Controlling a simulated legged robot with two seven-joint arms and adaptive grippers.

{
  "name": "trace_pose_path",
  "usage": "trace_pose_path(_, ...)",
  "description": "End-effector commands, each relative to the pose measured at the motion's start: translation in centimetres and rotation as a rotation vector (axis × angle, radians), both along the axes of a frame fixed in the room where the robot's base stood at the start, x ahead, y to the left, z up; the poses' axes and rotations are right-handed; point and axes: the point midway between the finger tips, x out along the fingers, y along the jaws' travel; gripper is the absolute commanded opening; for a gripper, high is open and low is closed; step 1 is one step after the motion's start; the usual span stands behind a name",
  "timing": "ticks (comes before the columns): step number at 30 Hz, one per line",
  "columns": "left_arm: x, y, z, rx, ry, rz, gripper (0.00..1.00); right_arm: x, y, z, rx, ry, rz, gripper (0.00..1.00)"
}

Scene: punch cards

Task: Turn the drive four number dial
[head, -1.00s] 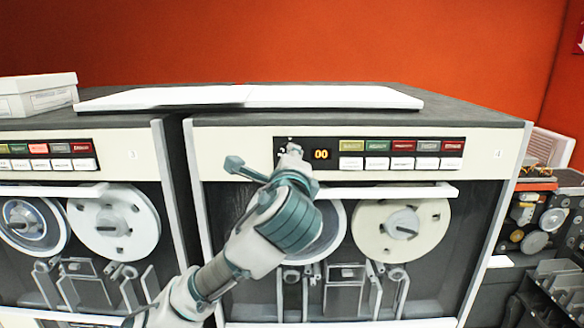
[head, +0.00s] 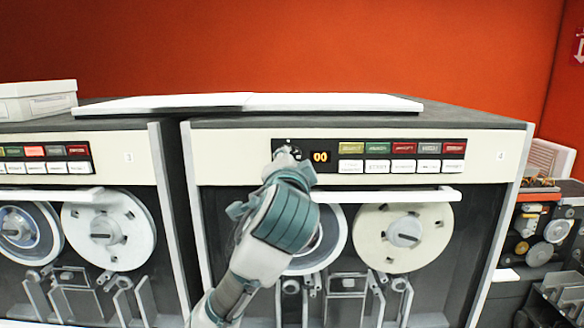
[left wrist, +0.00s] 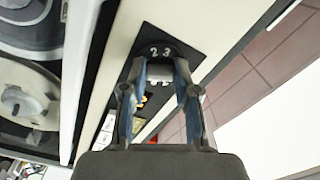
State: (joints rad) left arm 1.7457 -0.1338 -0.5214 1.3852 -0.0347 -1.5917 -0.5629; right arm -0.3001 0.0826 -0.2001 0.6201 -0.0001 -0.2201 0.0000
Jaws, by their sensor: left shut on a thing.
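The drive four cabinet, marked 4, has a black control panel (head: 330,147) with an orange display reading 00. The number dial (head: 287,150) sits at the panel's left end, partly hidden by my gripper. In the left wrist view the dial (left wrist: 163,50) shows the digits 2 and 3 at its edge. My left gripper (head: 288,160) reaches up to the dial from below. In the wrist view my left gripper (left wrist: 162,68) has its two fingers on either side of the dial, shut on it. My right gripper is not in view.
Coloured and white buttons (head: 402,156) line the panel right of the display. A pale rail (head: 400,194) runs below it, above a tape reel (head: 403,238). The drive three cabinet (head: 80,215) stands at left. A white box (head: 38,98) sits on top.

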Motion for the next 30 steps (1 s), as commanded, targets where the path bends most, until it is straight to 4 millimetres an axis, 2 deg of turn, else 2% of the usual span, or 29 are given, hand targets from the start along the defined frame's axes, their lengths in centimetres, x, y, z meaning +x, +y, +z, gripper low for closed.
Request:
trace_pose_path(1, 0.19, -0.19, -0.8, -0.024, 0.019, -0.001, 0.0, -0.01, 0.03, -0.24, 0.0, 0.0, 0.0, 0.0)
trace_pose_path(10, 0.34, -0.39, -0.94, -0.133, 0.021, -0.001, 0.0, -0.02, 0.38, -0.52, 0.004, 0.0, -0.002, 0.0)
trace_pose_path(26, 0.5, -0.68, -1.11, -0.153, 0.025, -0.001, 0.0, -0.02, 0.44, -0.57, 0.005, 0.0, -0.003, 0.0)
trace_pose_path(27, 0.51, -0.69, -1.12, -0.153, 0.025, -0.001, 0.35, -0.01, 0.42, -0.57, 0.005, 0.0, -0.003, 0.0)
trace_pose_path(30, 0.5, -0.69, -1.04, -0.153, 0.022, -0.001, 0.55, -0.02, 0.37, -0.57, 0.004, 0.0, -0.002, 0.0)
